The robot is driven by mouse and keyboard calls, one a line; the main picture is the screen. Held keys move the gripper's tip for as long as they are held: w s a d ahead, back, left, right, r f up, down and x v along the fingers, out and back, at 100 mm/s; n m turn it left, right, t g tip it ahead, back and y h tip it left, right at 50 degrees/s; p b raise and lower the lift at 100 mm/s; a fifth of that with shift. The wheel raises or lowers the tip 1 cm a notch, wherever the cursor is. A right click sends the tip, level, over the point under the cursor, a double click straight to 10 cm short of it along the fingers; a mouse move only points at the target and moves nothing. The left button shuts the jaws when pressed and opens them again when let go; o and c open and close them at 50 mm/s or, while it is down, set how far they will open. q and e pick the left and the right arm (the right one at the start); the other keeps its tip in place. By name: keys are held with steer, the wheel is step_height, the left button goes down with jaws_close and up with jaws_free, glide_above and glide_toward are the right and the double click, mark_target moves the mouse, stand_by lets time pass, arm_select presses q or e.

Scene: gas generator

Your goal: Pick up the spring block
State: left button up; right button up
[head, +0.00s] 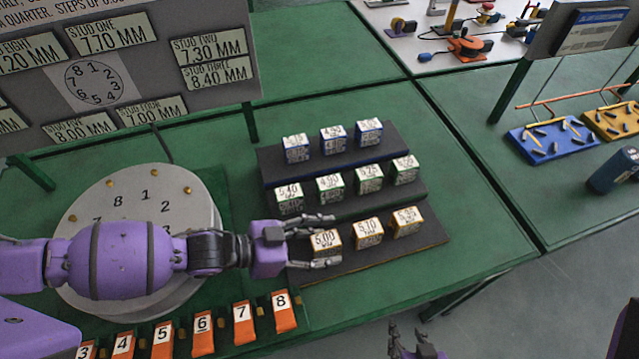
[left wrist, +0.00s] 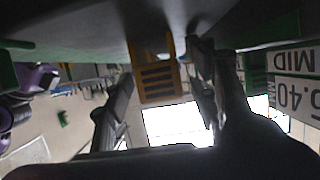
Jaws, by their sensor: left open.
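White-topped blocks stand on a dark stepped rack (head: 375,258) in three rows. The front row has orange-edged blocks: 5.00 (head: 325,243), 5.10 (head: 368,232) and 5.95 (head: 406,221). My left gripper (head: 329,241) is open, with one finger on each side of the 5.00 block. In the left wrist view an orange-edged block (left wrist: 157,75) shows between the open fingers, with a gap to each visible. A block marked 5.40 MID (left wrist: 291,95) is at the right there. My right gripper (head: 408,343) is at the bottom edge, empty, partly cut off, fingers apart.
A round numbered plate (head: 150,195) lies beneath my left arm. Orange numbered holders (head: 243,322) line the table's front edge. A board with stud sizes (head: 120,60) stands behind. Green-edged blocks (head: 330,186) and blue-edged blocks (head: 333,140) fill the higher steps. Green table right of the rack is clear.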

arm_select(q)
steer(key=shift+w+r, duration=0.15)
steer(key=shift+r, duration=0.1)
steer(key=shift+c, duration=0.3)
jaws_close()
